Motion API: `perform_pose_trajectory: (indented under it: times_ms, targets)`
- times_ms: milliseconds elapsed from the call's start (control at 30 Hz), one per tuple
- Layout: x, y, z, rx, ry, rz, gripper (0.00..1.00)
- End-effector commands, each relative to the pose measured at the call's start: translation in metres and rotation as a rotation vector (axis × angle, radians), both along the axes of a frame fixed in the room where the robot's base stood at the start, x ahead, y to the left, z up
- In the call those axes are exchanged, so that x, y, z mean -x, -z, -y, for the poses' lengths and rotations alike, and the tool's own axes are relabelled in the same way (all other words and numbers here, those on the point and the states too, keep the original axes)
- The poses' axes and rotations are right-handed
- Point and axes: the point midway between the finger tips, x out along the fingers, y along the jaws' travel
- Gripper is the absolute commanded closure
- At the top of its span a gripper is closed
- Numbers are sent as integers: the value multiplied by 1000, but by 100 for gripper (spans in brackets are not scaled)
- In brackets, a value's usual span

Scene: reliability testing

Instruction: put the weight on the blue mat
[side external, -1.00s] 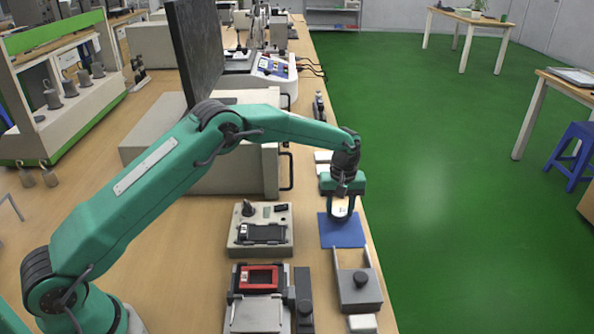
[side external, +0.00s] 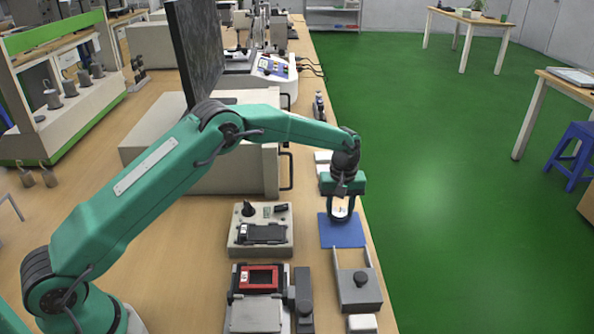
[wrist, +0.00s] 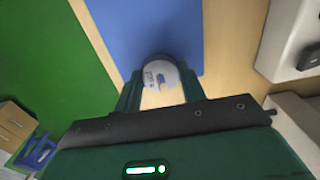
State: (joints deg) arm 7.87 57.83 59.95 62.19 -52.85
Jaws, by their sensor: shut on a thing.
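My gripper (side external: 341,216) is shut on a pale, round metal weight (wrist: 161,74) with dark markings on its face. The weight also shows small and pale between the fingers in the side view (side external: 340,207). The blue mat (side external: 342,235) lies flat near the bench's right edge, below and around the fingertips in that view. In the wrist view the weight overlaps the near edge of the blue mat (wrist: 150,30). I cannot tell whether the weight touches the mat. The fingers hide part of the weight.
A grey fixture with a black knob (side external: 361,279) stands just in front of the mat. A beige control box (side external: 260,228) is to the left, with a red-framed device (side external: 259,278) before it. The bench edge drops to the green floor on the right.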

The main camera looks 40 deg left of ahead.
Motion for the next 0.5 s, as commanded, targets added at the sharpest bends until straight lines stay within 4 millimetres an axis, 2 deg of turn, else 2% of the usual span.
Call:
perform_pose_trajectory:
  times_ms: [500]
  targets:
    - [0,4,0,1,0,1,88]
